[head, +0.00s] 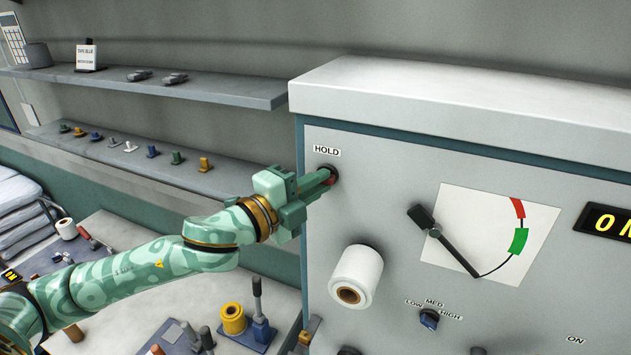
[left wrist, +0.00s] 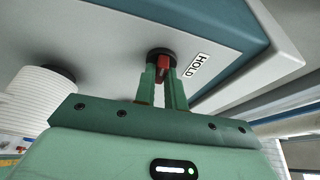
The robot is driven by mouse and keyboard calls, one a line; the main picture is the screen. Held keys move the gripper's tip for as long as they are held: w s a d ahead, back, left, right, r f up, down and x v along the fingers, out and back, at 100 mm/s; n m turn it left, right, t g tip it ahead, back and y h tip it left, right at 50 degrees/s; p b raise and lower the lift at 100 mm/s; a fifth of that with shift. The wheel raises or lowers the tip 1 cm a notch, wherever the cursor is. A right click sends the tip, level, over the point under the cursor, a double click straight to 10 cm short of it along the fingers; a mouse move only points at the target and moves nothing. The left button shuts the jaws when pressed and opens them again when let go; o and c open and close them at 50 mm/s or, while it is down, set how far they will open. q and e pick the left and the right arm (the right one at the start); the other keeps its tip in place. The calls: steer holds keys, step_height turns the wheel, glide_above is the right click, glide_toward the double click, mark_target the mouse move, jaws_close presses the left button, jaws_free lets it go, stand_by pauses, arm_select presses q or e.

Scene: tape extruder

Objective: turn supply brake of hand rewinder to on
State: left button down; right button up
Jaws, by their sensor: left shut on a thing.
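My left gripper (head: 318,183) is at the upper left of the grey machine's front panel, just below the HOLD label (head: 327,150). It is shut on a red switch lever in a black round mount; the red lever (left wrist: 162,68) shows between the fingers in the left wrist view. On the bench at lower left, a yellow spool (head: 233,318) stands beside a blue block with an upright grey lever (head: 258,300). I see no label for a hand rewinder or a supply brake, and cannot tell whether this is it. My right gripper is out of view.
The panel also has a white roll (head: 358,275), a dial gauge (head: 490,235), a LOW-MED-HIGH knob (head: 429,319) and a lit display (head: 607,222). A shelf (head: 130,165) holds several small coloured parts. My left arm passes over the bench.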

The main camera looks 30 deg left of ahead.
arm_select(q)
steer(key=shift+m, duration=0.3)
stand_by(0.4)
steer(key=c, duration=1.5)
jaws_free()
steer(key=shift+w, duration=0.1)
steer(key=shift+o, duration=0.2)
